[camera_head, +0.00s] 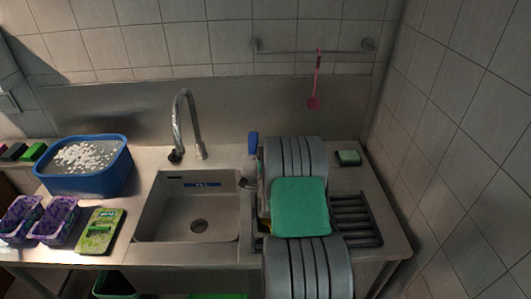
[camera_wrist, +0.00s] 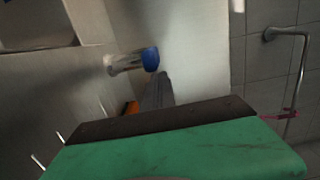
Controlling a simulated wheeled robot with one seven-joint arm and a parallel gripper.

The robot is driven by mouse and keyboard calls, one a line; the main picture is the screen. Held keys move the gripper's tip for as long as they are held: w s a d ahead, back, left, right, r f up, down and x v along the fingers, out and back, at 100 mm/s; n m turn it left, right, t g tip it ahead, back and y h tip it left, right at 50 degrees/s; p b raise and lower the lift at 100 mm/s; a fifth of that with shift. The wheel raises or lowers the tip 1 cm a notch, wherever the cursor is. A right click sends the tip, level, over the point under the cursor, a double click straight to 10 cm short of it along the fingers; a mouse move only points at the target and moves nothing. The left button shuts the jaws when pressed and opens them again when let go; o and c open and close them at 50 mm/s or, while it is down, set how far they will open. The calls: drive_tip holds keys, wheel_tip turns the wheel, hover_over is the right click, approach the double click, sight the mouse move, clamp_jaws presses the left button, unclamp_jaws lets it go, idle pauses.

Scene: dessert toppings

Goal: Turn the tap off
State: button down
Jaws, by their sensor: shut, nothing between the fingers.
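The tap (camera_head: 180,118) is a tall curved metal spout on the counter at the back of the sink (camera_head: 208,208). A small dark fitting (camera_head: 175,156) is at its base on the left. I see no clear stream of water. My gripper (camera_wrist: 157,80) shows in the wrist view as a narrow grey shape, shut and empty. It is close to a blue-ended, pale cylinder (camera_wrist: 135,60). In the head view my gripper is hard to make out, with the middle right of the counter largely covered. The tap cannot be clearly told in the wrist view.
A blue tub (camera_head: 112,180) of white pieces, purple baskets (camera_head: 55,219) and a green packet (camera_head: 101,232) are on the left. A green sponge (camera_head: 348,157) lies back right. A wall rail (camera_head: 310,49) holds a pink utensil (camera_head: 315,85). A tiled wall closes the right side.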

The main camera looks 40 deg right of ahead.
drive_tip(key=shift+w+a, duration=0.25)
drive_tip(key=shift+a, duration=0.25)
drive_tip(key=s+a+r+b, duration=0.2)
drive_tip(key=s+a+r, duration=0.1)
drive_tip(key=s+r, duration=0.35)
drive_tip(key=s+a+r+b, duration=0.2)
drive_tip(key=s+a+r, duration=0.1)
drive_tip(key=s+r, duration=0.35)
drive_tip(key=w+a+f+n+g+y, duration=0.1)
drive_tip(key=a+f+n+g+y, duration=0.15)
drive_tip(key=a+n, duration=0.4)
drive_tip(key=w+a+f+n+g+y, duration=0.1)
drive_tip(key=a+f+n+g+y, duration=0.15)
drive_tip(key=a+n+y, duration=0.35)
drive_tip(key=s+a+f+n+g, duration=0.3)
drive_tip(key=s+a+n+g, duration=0.4)
drive_tip(key=s+a+n, duration=0.4)
drive_tip(key=s+a, duration=0.2)
drive_tip(key=s, duration=0.2)
drive_tip(key=shift+s+a, duration=0.25)
